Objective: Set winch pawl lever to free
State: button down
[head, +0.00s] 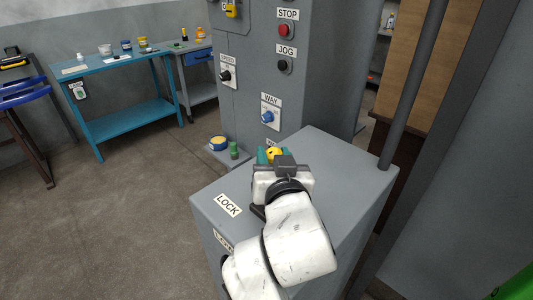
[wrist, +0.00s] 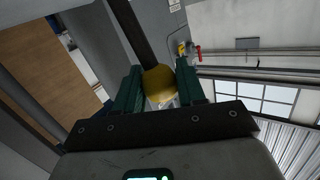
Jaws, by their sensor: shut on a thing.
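The pawl lever ends in a yellow ball knob (head: 274,153), seen just beyond my wrist over the grey box in the head view. In the wrist view the yellow knob (wrist: 159,85) sits between the two green fingers, with a dark rod (wrist: 128,28) running up from it. My gripper (head: 270,157) is shut on the knob; it also shows in the wrist view (wrist: 160,90). The lever's base is hidden behind my arm. A FREE label cannot be seen.
The grey box (head: 345,165) has bare top to the right of my arm. A grey control column with STOP (head: 286,31), JOG (head: 284,66) and WAY (head: 267,116) controls stands behind. A grey post (head: 410,90) rises at the right. A blue bench (head: 110,65) stands far left.

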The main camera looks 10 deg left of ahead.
jog(key=w+d+f+m+g+p, duration=0.1)
jog(key=w+d+m+g+p, duration=0.1)
jog(key=w+d+p, duration=0.1)
jog(key=w+d, duration=0.1)
jog(key=w, duration=0.1)
jog(key=shift+w+d+p, duration=0.25)
jog(key=shift+w+p, duration=0.1)
jog(key=shift+f, duration=0.15)
dwell(0.3)
jog(key=c, duration=0.7)
grip_release()
jog(key=shift+r, duration=0.2)
jog(key=b+v, duration=0.1)
jog(key=v, duration=0.9)
jog(key=shift+s+d+r+b, duration=0.1)
jog(key=shift+s+d+b, duration=0.1)
jog(key=shift+s+b, duration=0.1)
